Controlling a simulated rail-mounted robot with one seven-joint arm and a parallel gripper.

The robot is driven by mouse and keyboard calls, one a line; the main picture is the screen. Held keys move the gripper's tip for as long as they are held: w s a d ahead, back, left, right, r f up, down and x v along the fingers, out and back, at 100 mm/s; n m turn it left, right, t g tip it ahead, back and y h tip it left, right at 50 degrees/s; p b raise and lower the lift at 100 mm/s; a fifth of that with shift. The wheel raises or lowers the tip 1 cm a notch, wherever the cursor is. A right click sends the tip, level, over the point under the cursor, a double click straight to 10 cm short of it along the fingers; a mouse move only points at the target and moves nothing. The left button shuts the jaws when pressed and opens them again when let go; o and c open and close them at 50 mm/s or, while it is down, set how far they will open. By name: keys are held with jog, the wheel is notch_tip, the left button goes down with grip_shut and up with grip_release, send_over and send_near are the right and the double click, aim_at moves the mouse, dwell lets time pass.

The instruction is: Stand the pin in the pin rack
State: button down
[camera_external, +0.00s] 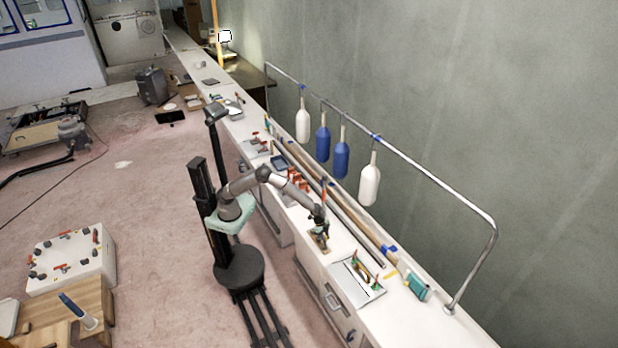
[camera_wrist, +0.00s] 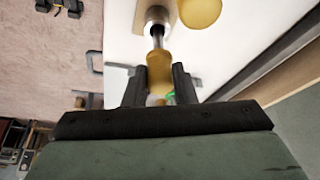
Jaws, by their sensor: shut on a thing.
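My gripper (camera_external: 320,226) is low over the white bench top, at the end of my outstretched arm. In the wrist view its two dark fingers (camera_wrist: 165,88) are shut on the pin (camera_wrist: 158,68), which has a yellow-tan body and a narrower metallic part pointing away from the gripper. The metallic part reaches a dark round spot on a tan wooden piece, probably the pin rack (camera_wrist: 143,18). I cannot tell whether it is inside a hole. A small brown wooden base (camera_external: 319,246) shows under my gripper in the external view.
A rounded yellow object (camera_wrist: 200,10) is close beside the pin's far end. A pale tray with coloured items (camera_external: 345,279) lies right of my gripper on the bench. Long rails run along the bench's wall side. White and blue fenders (camera_external: 341,162) hang from a metal rail.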

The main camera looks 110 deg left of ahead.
dwell(0.3)
jog(key=c, duration=1.1)
grip_release()
jog(key=shift+f, duration=0.1)
jog(key=b+v, duration=0.2)
jog(key=v, duration=1.5)
jog(key=s+f+n+g+y, duration=0.1)
jog(key=s+n+g, duration=0.1)
jog(key=s, duration=1.7)
jog(key=s+d+f+n+g, duration=0.1)
jog(key=s+n, duration=0.1)
jog(key=s, duration=1.7)
jog(key=shift+f+g+y+p, duration=0.35)
jog(key=shift+f+g+y, duration=0.05)
jog(key=shift+s+d, duration=0.1)
